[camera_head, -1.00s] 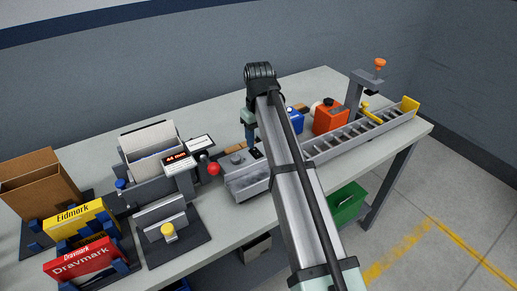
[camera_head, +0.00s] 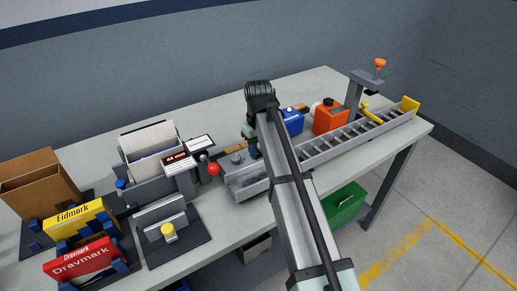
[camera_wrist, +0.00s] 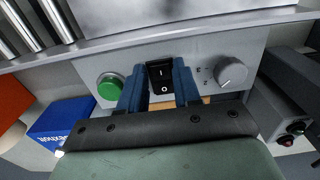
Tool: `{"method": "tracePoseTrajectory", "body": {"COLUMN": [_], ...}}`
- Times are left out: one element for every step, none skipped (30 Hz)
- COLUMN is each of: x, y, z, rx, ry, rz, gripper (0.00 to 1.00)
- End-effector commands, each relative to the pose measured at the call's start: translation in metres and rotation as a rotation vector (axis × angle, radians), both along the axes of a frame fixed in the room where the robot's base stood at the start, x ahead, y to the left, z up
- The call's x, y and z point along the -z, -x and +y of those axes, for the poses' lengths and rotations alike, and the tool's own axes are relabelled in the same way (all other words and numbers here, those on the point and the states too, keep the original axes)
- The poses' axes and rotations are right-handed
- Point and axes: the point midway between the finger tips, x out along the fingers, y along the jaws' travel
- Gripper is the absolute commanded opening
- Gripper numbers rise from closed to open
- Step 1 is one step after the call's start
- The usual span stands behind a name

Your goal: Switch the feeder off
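The feeder is a grey trough unit (camera_head: 245,180) in the middle of the bench, partly behind my arm. In the wrist view its control panel (camera_wrist: 205,50) carries a black rocker switch (camera_wrist: 161,76), marked I above and O below. A green round button (camera_wrist: 110,87) is left of the switch and a grey knob (camera_wrist: 232,74) is right of it. My gripper (camera_wrist: 160,88) has its blue fingers apart, one on each side of the switch. Whether they touch it, I cannot tell. The rocker's tilt is unclear. In the head view my gripper (camera_head: 250,135) is largely hidden by my arm.
A slotted rail (camera_head: 350,138) runs right from the feeder. A blue box (camera_head: 292,122) and an orange container (camera_head: 330,117) stand behind it. A red-knobbed lever (camera_head: 213,168) is close on the left. Bare bench lies along the back.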

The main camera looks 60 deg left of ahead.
Motion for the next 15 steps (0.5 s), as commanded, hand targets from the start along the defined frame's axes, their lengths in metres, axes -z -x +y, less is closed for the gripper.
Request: {"method": "tracePoseTrajectory", "body": {"x": [-0.0001,-0.0001,-0.0001,-0.0001,-0.0001,-0.0001,-0.0001,-0.0001,-0.0002,-0.0002,-0.0002,-0.0002,-0.0003,-0.0003,-0.0005], "y": [0.0,0.0,0.0,0.0,-0.0001,-0.0001,-0.0001,-0.0001,-0.0001,-0.0001,-0.0001,-0.0002,-0.0003,-0.0004,-0.0005], "z": [0.0,0.0,0.0,0.0,0.0,0.0,0.0,0.0,0.0,-0.0001,-0.0001,0.0001,0.0005,0.0013,0.0027], "rx": [0.0,0.0,0.0,0.0,0.0,0.0,0.0,0.0,0.0,0.0,0.0,0.0,0.0,0.0,-0.001], "ry": [0.0,0.0,0.0,0.0,0.0,0.0,0.0,0.0,0.0,0.0,0.0,0.0,0.003,0.009,0.024], "rz": [0.0,0.0,0.0,0.0,0.0,0.0,0.0,0.0,0.0,0.0,0.0,0.0,0.0,0.0,0.0], "gripper": [0.27,0.24,0.2,0.18,0.15,0.11,0.08,0.05,0.01,0.0,0.0,0.0,0.0,0.0,0.0]}}
